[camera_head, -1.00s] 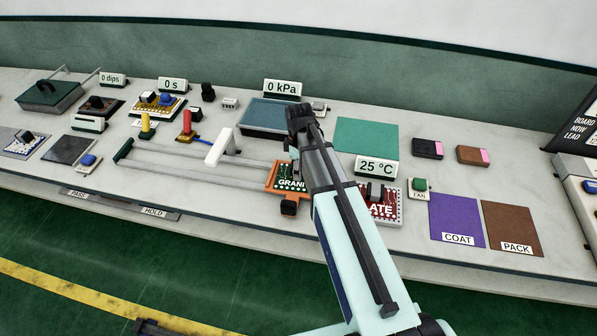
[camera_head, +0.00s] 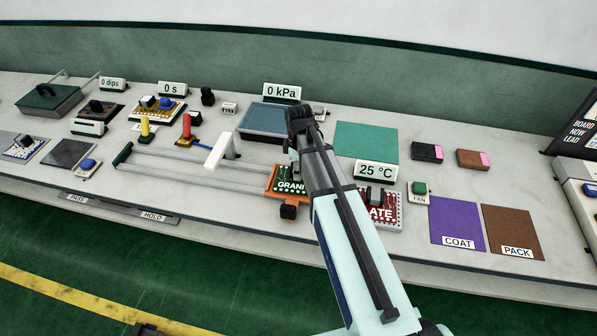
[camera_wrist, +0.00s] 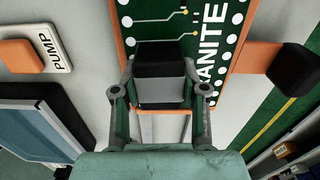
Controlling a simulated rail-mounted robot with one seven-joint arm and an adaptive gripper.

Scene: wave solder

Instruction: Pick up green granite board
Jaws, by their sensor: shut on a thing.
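The green granite board (camera_head: 289,185) lies in an orange frame (camera_head: 270,180) on the bench, partly hidden by my arm in the head view. In the wrist view the board (camera_wrist: 150,18) shows its white "GRANITE" lettering, white dots and a black block (camera_wrist: 160,65) standing on it. My gripper (camera_wrist: 160,88) is shut on this block, one finger on each side. In the head view my fingers are hidden behind the arm. I cannot tell whether the board is clear of the frame.
A red board (camera_head: 382,208) lettered "ATE" lies just right of my arm. Two grey rails (camera_head: 205,173) run left from the frame, with a white upright block (camera_head: 220,152). The PUMP button (camera_wrist: 28,55) is near the gripper. A bare teal mat (camera_head: 366,141) lies behind.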

